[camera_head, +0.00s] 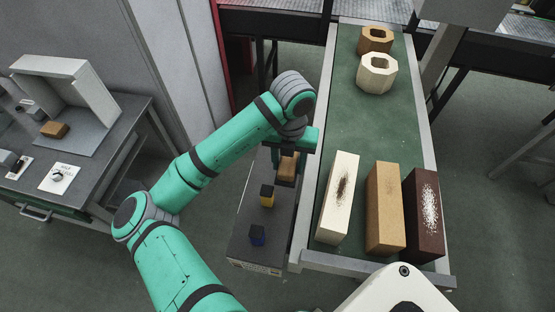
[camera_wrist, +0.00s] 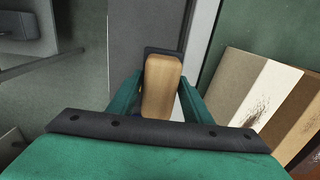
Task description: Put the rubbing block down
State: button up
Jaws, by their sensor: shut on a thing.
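My gripper (camera_wrist: 160,98) is shut on the rubbing block (camera_wrist: 162,85), which has a rounded wooden top and a dark base. In the head view the brown block (camera_head: 288,167) hangs under my gripper (camera_head: 289,158), over the far part of a narrow grey shelf (camera_head: 278,228). The wrist view shows its dark base against the grey shelf surface (camera_wrist: 130,40); I cannot tell whether it touches. A yellow-and-black block (camera_head: 267,196) and a blue-and-black block (camera_head: 257,235) stand nearer on the shelf.
Right of the shelf is a green-topped conveyor (camera_head: 356,125) with a raised metal edge. A cream brick (camera_head: 338,198), a tan brick (camera_head: 385,205) and a dark brown brick (camera_head: 423,210) lie on it. Two hollow blocks (camera_head: 376,72) stand farther back. A dark table (camera_head: 105,150) is at left.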

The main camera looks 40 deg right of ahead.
jog(key=w, duration=0.1)
jog(key=w+f, duration=0.1)
jog(key=w+d, duration=0.1)
jog(key=shift+w+d+f, duration=0.1)
jog(key=shift+w+f, duration=0.2)
jog(key=shift+w, duration=0.1)
jog(key=w+f, duration=0.1)
jog(key=f, duration=0.1)
jog(key=w+d+f, duration=0.1)
jog(key=w+f, duration=0.3)
jog(key=shift+d, duration=0.35)
jog(key=shift+f, duration=1.55)
jog(key=shift+f, duration=0.1)
jog(key=o, duration=1.4)
jog(key=shift+f, duration=0.1)
jog(key=shift+r, duration=0.2)
notch_tip(320, 180, up, 12)
